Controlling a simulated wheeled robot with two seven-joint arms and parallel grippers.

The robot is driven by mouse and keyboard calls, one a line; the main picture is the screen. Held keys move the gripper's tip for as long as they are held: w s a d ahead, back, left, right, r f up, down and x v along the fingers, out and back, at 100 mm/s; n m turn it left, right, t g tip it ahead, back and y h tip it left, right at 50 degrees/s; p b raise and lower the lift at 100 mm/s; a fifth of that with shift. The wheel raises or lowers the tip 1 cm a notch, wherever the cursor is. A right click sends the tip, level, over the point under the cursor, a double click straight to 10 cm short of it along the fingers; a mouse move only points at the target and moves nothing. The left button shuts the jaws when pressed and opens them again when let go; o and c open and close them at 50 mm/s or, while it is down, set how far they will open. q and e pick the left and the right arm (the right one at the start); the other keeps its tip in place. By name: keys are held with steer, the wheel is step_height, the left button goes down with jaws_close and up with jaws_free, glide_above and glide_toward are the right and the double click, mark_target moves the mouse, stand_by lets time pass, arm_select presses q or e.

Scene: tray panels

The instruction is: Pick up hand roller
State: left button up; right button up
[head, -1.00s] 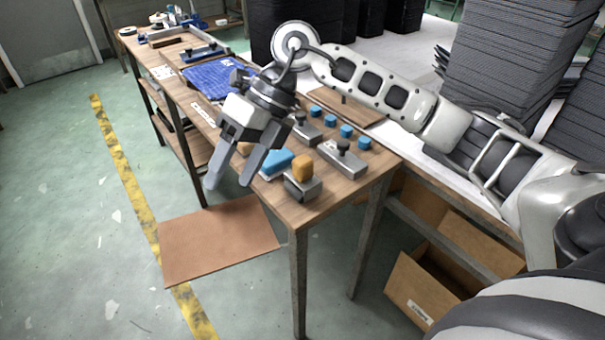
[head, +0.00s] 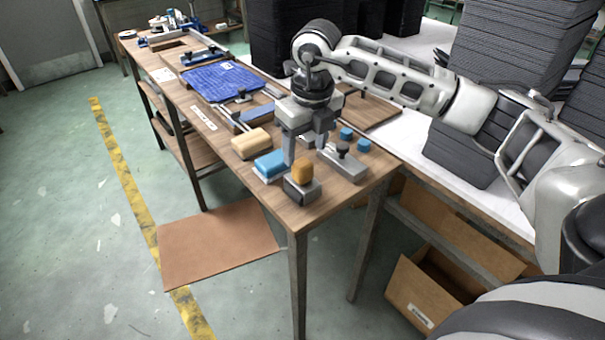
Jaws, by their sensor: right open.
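I cannot tell for sure which item is the hand roller. A metal block with a black knob (head: 342,160) sits near the right front of the wooden table. A grey block topped with an orange piece (head: 302,180) sits at the table's front corner. My right gripper (head: 303,155) is open and empty, fingers pointing down over the table, just behind the orange-topped block and left of the knobbed block. It hides part of the tabletop and items behind it. My left gripper is not in view.
A blue block (head: 270,165) and a beige block (head: 251,143) lie left of the gripper. Small blue cylinders (head: 363,145) stand to its right. A blue panel (head: 222,82) lies farther back. Cardboard boxes (head: 428,285) are under the table at right.

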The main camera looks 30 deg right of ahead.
mark_target(303, 162)
steer(key=shift+w+f+p, duration=0.15)
steer(key=shift+w+f, duration=0.1)
steer(key=shift+f, duration=1.05)
steer(key=shift+w+f+p, duration=0.15)
steer(key=shift+w+f, duration=0.1)
steer(key=shift+f, duration=1.05)
steer(key=c, duration=1.2)
